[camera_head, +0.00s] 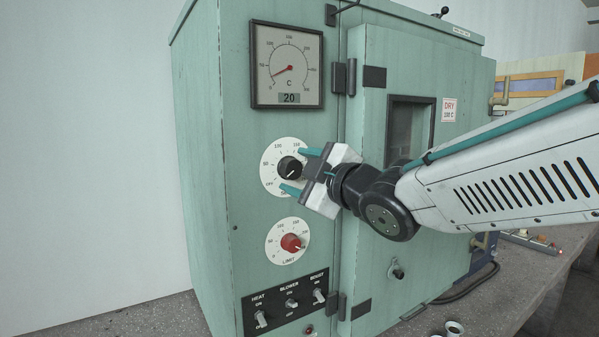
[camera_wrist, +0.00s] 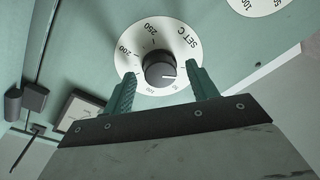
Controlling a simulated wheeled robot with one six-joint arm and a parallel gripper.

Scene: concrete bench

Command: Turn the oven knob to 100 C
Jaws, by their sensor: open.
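The black oven knob (camera_head: 290,167) sits at the centre of the white SET C dial (camera_head: 270,182) on the green oven's front. Its white pointer line slants to the lower left, toward the OFF side of the scale. My gripper (camera_head: 294,171) is open at the dial, one teal finger above and one below the knob. In the wrist view the knob (camera_wrist: 159,70) shows between and beyond the two finger tips, with the dial (camera_wrist: 131,43) around it. I see no grip on the knob; whether a finger touches it I cannot tell.
A gauge (camera_head: 287,64) above reads 20. A LIMIT dial with a red knob (camera_head: 291,242) is below, then a black switch panel (camera_head: 288,303). The oven door (camera_head: 365,150) with its hinges is at the right, behind my arm. Free space lies left of the oven.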

